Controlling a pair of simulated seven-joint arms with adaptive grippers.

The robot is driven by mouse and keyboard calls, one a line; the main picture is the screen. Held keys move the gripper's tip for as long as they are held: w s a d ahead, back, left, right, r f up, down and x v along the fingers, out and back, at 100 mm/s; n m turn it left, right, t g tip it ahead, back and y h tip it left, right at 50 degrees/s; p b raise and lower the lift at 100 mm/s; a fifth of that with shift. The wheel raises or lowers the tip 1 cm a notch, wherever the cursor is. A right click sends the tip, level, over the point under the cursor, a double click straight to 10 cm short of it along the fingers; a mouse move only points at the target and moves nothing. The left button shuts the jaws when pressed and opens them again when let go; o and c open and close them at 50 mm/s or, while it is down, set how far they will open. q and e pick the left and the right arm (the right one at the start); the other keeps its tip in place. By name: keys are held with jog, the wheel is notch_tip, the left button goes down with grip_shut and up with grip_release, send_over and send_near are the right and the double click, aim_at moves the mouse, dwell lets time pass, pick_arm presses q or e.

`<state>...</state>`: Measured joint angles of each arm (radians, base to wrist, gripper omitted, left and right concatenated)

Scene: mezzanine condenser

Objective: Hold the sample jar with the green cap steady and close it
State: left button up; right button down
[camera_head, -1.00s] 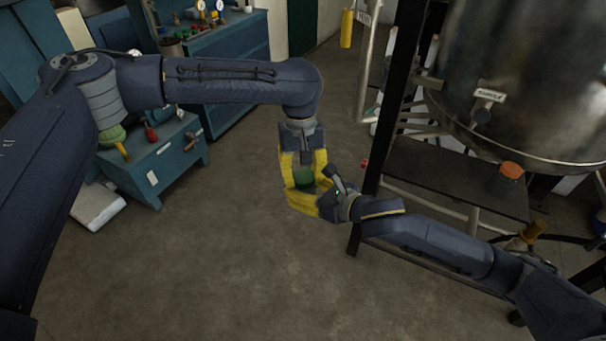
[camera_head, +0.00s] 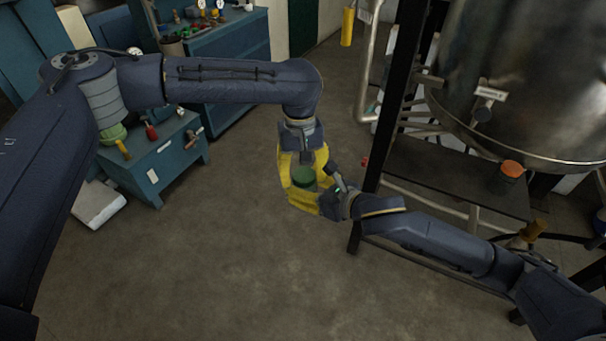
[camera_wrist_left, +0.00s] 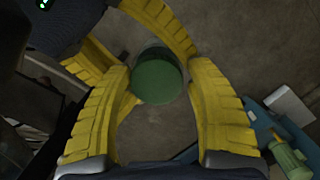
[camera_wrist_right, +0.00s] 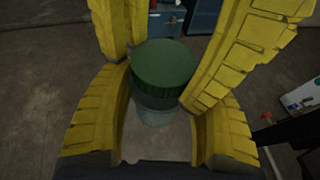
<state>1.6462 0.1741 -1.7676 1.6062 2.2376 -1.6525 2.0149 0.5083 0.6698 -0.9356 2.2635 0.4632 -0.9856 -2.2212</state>
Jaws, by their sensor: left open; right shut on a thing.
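The sample jar with the green cap is held in the air between my two grippers. In the right wrist view, its clear body (camera_wrist_right: 152,116) shows below the green cap (camera_wrist_right: 165,66), which sits at its top. How tightly the cap is seated, I cannot tell. My right gripper (camera_wrist_right: 160,98) is shut on the jar body. My left gripper (camera_head: 303,165) is open, its yellow fingers apart on either side of the cap. In the left wrist view the cap (camera_wrist_left: 157,80) shows between these fingers, with gaps beside it. The jar body is mostly hidden in the head view.
A dark shelf (camera_head: 440,178) stands right of the grippers, bearing an orange-capped jar (camera_head: 512,170). A large metal vessel (camera_head: 530,80) is above it. A blue cabinet (camera_head: 165,165) stands at left behind. The floor (camera_head: 220,260) below the grippers is clear.

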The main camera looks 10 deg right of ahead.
pick_arm(q)
jog(key=shift+s+d+f, duration=0.1)
jog(key=shift+s+f, duration=0.05)
jog(key=shift+r, duration=2.4)
jog(key=shift+o, duration=0.3)
